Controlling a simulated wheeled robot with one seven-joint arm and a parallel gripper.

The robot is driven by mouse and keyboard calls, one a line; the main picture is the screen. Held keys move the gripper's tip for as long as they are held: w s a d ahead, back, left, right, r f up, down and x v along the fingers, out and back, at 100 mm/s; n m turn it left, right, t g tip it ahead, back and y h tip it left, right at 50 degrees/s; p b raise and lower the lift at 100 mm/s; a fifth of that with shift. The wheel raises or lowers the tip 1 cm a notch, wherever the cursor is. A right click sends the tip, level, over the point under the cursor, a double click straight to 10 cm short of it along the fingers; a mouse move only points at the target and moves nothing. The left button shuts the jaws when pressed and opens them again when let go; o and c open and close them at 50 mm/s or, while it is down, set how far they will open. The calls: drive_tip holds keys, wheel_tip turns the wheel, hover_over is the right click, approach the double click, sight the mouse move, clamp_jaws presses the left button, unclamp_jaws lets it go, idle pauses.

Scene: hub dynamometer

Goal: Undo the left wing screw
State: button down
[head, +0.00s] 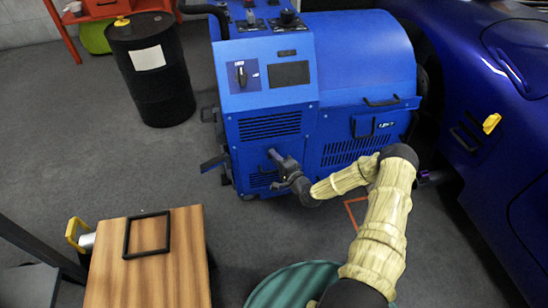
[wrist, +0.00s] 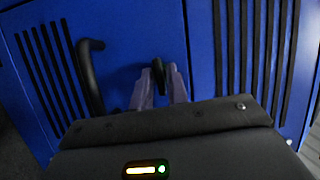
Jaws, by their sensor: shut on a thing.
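My gripper (head: 276,160) reaches the lower front of the blue dynamometer cabinet (head: 262,110) in the head view. In the wrist view, its two grey-purple fingers (wrist: 159,88) are closed around a small black upright part, the wing screw (wrist: 158,72), on the blue panel (wrist: 140,35). The gripper is shut on it. The screw's lower part is hidden between the fingers. In the head view the gripper and wrist hide the screw. I cannot make out a second wing screw in either view.
A black handle (wrist: 88,78) stands left of the fingers in the wrist view, with slotted vents on both sides. In the head view, a wooden-topped table (head: 180,245) is at lower left, a black drum (head: 160,90) at upper left, and a blue car (head: 480,140) at right.

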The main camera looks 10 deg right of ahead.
drive_tip(key=n+g+p, duration=0.1)
drive_tip(key=n+p, duration=0.1)
drive_tip(key=p, duration=0.1)
drive_tip(key=r+n+g+h+p, duration=0.1)
drive_tip(key=n+p, duration=0.2)
drive_tip(key=shift+s+h, duration=0.1)
drive_tip(key=shift+h, duration=0.2)
drive_tip(key=n+h+p, duration=0.1)
drive_tip(key=n+p, duration=0.1)
drive_tip(key=shift+a+f+p, duration=0.1)
drive_tip(key=shift+f+p, duration=0.05)
drive_tip(key=shift+p, duration=0.25)
drive_tip(key=shift+a+n+g+h+p, duration=0.1)
drive_tip(key=shift+n+g+h+p, duration=0.3)
drive_tip(key=shift+n+h+p, duration=0.45)
drive_tip(key=shift+f+n, duration=0.1)
drive_tip(key=shift+n, duration=0.35)
drive_tip(key=c, duration=1.5)
unclamp_jaws()
drive_tip(key=shift+c, duration=0.2)
